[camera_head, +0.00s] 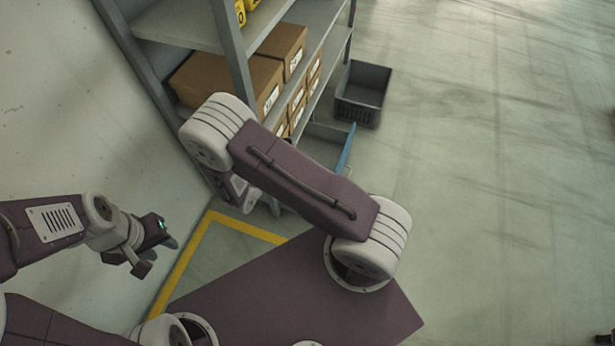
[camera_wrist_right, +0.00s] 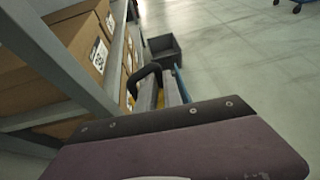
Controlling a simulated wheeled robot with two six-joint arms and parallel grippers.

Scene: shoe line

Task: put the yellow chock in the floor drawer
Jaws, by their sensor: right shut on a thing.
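My left gripper (camera_head: 152,258) is open and empty by the wall, with its dark fingers apart. My right arm crosses the middle of the head view and hides most of its own gripper at the shelf's foot. In the right wrist view, a small patch of yellow, the yellow chock (camera_wrist_right: 161,99), shows beside a black loop. My right gripper is shut on it, though its fingers are mostly hidden by the purple housing. The floor drawer stands out from under the shelf, with its blue front (camera_head: 347,148) showing; a blue edge also shows in the wrist view (camera_wrist_right: 181,84).
Labelled cardboard boxes (camera_head: 284,47) fill the shelf, whose grey post (camera_head: 231,55) stands close to my right arm. An empty grey crate (camera_head: 363,92) sits on the floor beyond the drawer. A yellow floor line (camera_head: 243,226) runs below.

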